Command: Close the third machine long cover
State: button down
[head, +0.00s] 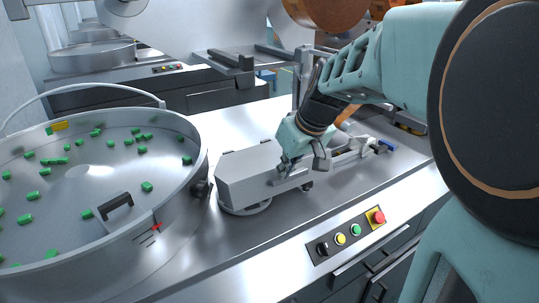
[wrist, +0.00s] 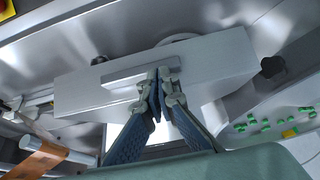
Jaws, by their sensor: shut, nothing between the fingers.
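The long cover (head: 243,181) is a grey metal box-like lid on the machine beside the round bowl, in the middle of the head view. It looks roughly level there; I cannot tell whether it is fully seated. In the wrist view the cover (wrist: 220,62) runs across the picture, with a raised bar handle (wrist: 125,73) on it. My gripper (head: 292,168) is at the cover's right part in the head view. In the wrist view my gripper (wrist: 159,82) is shut and empty, its tips at the handle's end; contact is unclear.
A large round bowl (head: 182,207) with green pieces stands left of the cover. A panel with coloured buttons (head: 346,234) is on the front edge. A dark knob (wrist: 273,67) sits beside the cover. Another machine with a bowl (head: 92,58) stands behind.

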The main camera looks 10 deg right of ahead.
jog(key=shift+t, duration=0.4)
jog(key=shift+s+d+f+b, duration=0.1)
jog(key=shift+s+f+b, duration=0.2)
jog(key=shift+f+b, duration=1.5)
jog(key=shift+s+d+f+b, duration=0.1)
jog(key=shift+s+f+b, duration=0.15)
jog(key=shift+f+b, duration=1.55)
jog(key=shift+s+d+f+b, duration=0.1)
jog(key=shift+s+f+b, duration=0.2)
jog(key=shift+f+b, duration=1.5)
jog(key=shift+f, duration=0.2)
